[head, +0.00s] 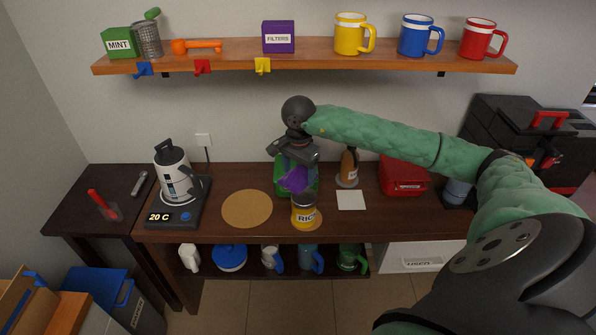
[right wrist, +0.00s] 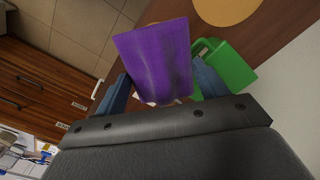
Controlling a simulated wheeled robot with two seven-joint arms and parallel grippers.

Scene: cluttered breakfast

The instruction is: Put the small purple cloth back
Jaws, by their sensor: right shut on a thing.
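The small purple cloth (head: 295,180) hangs from my right gripper (head: 294,163), above the counter and in front of a green container. In the right wrist view the purple cloth (right wrist: 158,60) spreads flat between the two blue-grey fingers of my right gripper (right wrist: 162,95), which is shut on it. The green container (head: 311,186) stands behind the cloth and is partly hidden by it; it also shows in the right wrist view (right wrist: 232,68). My left gripper is not in view.
A yellow RICE jar (head: 303,211) stands just in front of the cloth. A round mat (head: 247,209) lies to the left, a white square (head: 351,200) to the right. A kettle (head: 174,178), a brown bottle (head: 348,167) and a red box (head: 403,175) stand on the counter.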

